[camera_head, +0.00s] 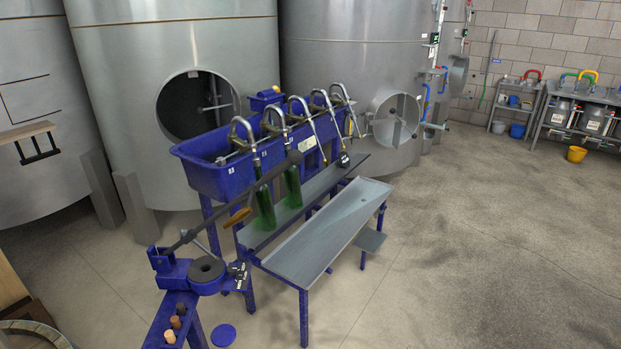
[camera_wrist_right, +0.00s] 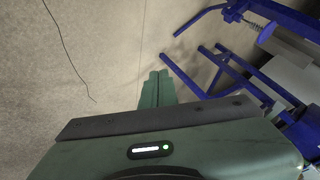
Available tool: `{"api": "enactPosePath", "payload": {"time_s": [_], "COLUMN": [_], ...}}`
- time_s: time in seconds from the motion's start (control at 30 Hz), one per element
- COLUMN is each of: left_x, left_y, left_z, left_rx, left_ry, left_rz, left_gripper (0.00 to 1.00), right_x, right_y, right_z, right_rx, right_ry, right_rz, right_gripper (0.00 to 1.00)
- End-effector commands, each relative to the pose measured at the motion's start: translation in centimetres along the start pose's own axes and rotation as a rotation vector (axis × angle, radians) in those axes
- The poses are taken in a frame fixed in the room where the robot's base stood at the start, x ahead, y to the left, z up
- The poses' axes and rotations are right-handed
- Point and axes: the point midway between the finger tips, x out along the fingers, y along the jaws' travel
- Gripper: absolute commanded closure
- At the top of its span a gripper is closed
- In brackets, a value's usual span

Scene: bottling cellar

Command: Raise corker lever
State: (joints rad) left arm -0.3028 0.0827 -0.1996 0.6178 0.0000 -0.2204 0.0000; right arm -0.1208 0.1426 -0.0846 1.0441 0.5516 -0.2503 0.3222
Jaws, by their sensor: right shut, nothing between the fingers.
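The corker (camera_head: 172,270) is a blue machine at the lower left in the head view. Its long dark lever (camera_head: 228,205) slants from the corker's head up to the right, ending in a dark knob (camera_head: 294,157) in front of the filler. The lever passes in front of the bottles in this view. My right gripper (camera_wrist_right: 158,77) shows only in the right wrist view; its green fingers are shut together with nothing between them. It is apart from the blue frame at the right of that view. My left gripper is not in view.
A blue filler trough (camera_head: 205,165) with several spouts stands behind the lever, with green bottles (camera_head: 264,208) under it. A grey sloping tray table (camera_head: 325,238) is in front. Corks (camera_head: 176,322) lie on the corker. Open floor (camera_head: 480,260) spreads to the right.

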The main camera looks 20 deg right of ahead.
Motion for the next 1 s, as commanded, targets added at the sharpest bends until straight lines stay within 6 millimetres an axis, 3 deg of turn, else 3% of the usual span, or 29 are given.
{"api": "enactPosePath", "payload": {"time_s": [0.03, 0.13, 0.2, 0.3, 0.4, 0.5, 0.63, 0.73, 1.0], "left_x": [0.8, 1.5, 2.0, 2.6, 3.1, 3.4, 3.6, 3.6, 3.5], "left_y": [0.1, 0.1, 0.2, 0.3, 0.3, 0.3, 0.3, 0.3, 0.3], "left_z": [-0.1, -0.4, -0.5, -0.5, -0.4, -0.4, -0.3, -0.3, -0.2], "left_rx": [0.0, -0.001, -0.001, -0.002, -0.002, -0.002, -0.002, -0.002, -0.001], "left_ry": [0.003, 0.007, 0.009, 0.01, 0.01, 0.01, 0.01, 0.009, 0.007], "left_rz": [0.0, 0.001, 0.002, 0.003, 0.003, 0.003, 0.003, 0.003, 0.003], "left_gripper": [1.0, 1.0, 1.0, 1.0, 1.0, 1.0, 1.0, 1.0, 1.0], "right_x": [0.2, -2.0, -5.1, -11.1, -17.6, -23.1, -27.3, -28.4, -28.4], "right_y": [-3.8, -11.3, -16.4, -22.7, -27.4, -30.5, -32.4, -32.9, -32.9], "right_z": [-5.5, -15.5, -22.0, -29.5, -34.6, -37.6, -39.3, -39.7, -39.7], "right_rx": [0.128, 0.394, 0.563, 0.762, 0.901, 0.987, 1.038, 1.052, 1.053], "right_ry": [0.078, 0.185, 0.229, 0.237, 0.201, 0.146, 0.09, 0.071, 0.071], "right_rz": [-0.091, -0.303, -0.475, -0.726, -0.95, -1.12, -1.24, -1.273, -1.273], "right_gripper": [1.0, 1.0, 1.0, 1.0, 1.0, 1.0, 1.0, 1.0, 1.0]}}
